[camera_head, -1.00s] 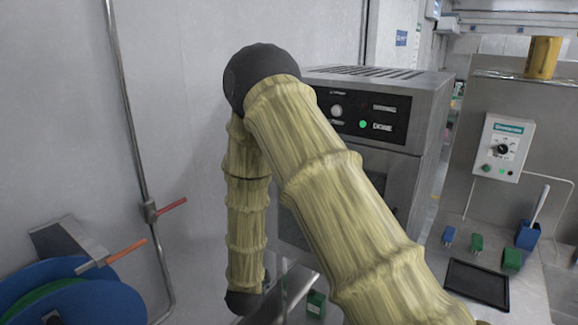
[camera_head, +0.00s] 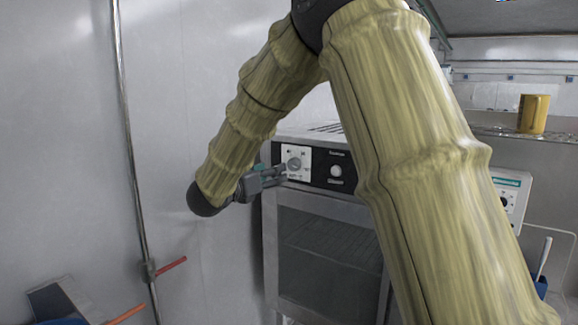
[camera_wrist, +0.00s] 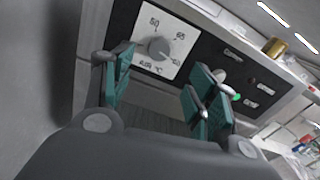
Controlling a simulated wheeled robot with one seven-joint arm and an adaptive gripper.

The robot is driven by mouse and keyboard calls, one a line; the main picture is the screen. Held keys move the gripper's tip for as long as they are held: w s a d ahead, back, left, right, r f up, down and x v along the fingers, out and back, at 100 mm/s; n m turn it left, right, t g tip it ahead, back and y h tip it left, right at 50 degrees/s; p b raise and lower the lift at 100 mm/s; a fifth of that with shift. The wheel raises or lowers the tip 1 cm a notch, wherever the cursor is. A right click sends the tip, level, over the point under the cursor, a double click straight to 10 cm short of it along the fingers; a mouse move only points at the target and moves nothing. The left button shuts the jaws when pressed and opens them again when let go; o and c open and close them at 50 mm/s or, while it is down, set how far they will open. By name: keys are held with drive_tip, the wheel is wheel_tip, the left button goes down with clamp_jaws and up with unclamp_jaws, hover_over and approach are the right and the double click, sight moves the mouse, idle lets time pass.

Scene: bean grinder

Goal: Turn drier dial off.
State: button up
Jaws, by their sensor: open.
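The drier (camera_head: 325,240) is a metal cabinet with a glass door and a black control panel. On the panel's left end is a dial (camera_head: 294,164) on a white plate, and a second round knob (camera_head: 336,171) is to its right. In the wrist view the grey temperature dial (camera_wrist: 158,47) has numbers such as 50 and 65 around it. My gripper (camera_head: 281,174) is at the panel's left end, close to the dial. In the wrist view my gripper (camera_wrist: 162,70) is open, with green-padded fingers below and either side of the dial. Contact cannot be told.
My own arm hides the drier's right part in the head view. A wall pipe (camera_head: 134,150) with a red lever (camera_head: 171,265) runs at the left. A yellow mug (camera_head: 533,113) stands on a shelf at the right. A green light (camera_wrist: 237,97) glows on the panel.

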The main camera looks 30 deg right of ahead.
sight(292, 165)
drive_tip(key=p+x, duration=0.4)
drive_tip(key=x, duration=0.4)
drive_tip(key=shift+w+d, duration=0.2)
drive_tip(key=shift+d, duration=0.1)
drive_tip(key=shift+w+d+p, duration=0.2)
drive_tip(key=shift+d+p, duration=0.2)
drive_tip(key=shift+d, duration=0.2)
drive_tip(key=shift+f, duration=0.1)
drive_tip(key=c, duration=1)
